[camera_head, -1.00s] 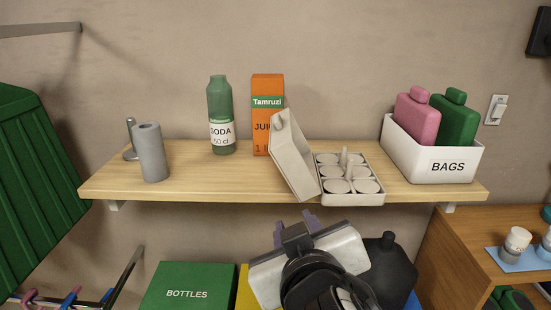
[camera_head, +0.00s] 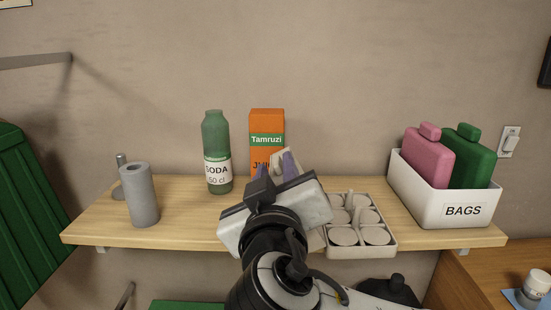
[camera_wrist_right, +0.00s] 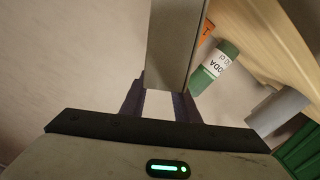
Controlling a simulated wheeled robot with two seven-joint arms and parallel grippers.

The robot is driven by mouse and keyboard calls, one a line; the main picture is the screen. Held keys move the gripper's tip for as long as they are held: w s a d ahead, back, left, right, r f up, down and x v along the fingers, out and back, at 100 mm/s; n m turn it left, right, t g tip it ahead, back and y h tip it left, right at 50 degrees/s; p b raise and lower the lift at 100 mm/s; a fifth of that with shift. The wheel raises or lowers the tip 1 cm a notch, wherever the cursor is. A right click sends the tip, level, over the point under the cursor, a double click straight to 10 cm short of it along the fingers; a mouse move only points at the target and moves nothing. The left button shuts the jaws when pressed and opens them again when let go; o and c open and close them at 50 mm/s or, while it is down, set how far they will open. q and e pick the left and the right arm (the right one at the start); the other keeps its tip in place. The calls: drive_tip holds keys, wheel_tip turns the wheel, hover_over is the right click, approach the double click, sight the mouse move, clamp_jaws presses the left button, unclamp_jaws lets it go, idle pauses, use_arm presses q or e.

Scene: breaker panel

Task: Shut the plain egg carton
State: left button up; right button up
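The plain egg carton (camera_head: 390,252) stands open at the shelf's front edge, its tray holding several round pale tops. Its raised lid (camera_head: 277,157) is at the tray's left, mostly hidden behind my right gripper. My right gripper (camera_head: 276,167) reaches up to the lid, with its purple fingers spread around the lid's upper part. In the right wrist view the lid (camera_wrist_right: 175,45) rises as a grey slab between the fingers (camera_wrist_right: 161,104); firm contact is unclear. My left gripper is not in view.
A green soda bottle (camera_head: 217,150) and an orange juice box (camera_head: 267,125) stand behind the lid. A grey cylinder (camera_head: 141,197) is at the left of the shelf. The white BAGS bin (camera_head: 435,207) stands right of the carton.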

drive_tip(key=shift+w, duration=1.3)
clamp_jaws()
idle(0.5)
